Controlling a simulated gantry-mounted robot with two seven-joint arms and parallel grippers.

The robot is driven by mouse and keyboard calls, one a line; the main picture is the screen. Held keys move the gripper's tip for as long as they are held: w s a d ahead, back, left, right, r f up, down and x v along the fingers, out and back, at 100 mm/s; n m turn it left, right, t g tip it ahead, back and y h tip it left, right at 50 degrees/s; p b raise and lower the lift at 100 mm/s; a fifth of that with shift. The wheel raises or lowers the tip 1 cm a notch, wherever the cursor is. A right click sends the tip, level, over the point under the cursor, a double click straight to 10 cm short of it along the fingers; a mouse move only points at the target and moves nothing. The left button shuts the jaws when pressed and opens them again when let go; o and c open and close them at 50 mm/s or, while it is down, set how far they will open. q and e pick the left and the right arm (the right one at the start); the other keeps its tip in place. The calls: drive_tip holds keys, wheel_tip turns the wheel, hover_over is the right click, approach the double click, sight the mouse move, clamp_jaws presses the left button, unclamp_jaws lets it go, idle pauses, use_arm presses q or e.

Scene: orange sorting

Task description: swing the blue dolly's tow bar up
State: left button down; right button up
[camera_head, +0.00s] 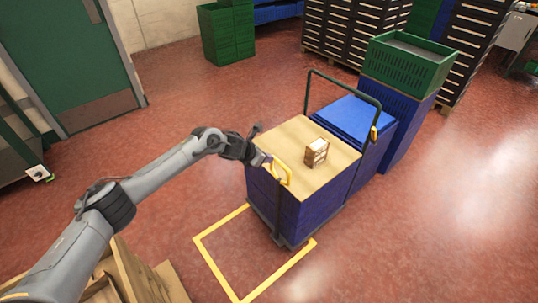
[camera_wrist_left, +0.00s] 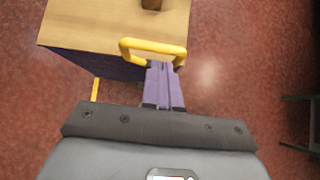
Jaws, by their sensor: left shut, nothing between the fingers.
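The blue dolly (camera_head: 272,228) carries blue crates (camera_head: 299,214) topped by a wooden board (camera_head: 290,143). Its tow bar (camera_head: 277,210) stands roughly upright against the crates' near face. The bar's yellow loop handle (camera_head: 289,174) is level with the board's edge; it also shows in the left wrist view (camera_wrist_left: 150,40). My left gripper (camera_head: 267,160) is at the handle, its fingers shut with nothing held between them. My right gripper is out of view.
A small brown and white box (camera_head: 316,152) sits on the board. A dark push frame (camera_head: 345,86) rises behind the crates. A green crate (camera_head: 405,68) stands on blue crates beyond. A yellow outline (camera_head: 218,263) marks clear floor in front; wooden crates (camera_head: 135,278) stand at lower left.

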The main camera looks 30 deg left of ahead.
use_arm(q)
drive_tip(key=shift+p+v, duration=0.35)
drive_tip(key=shift+v, duration=0.6)
drive_tip(key=shift+w, duration=0.15)
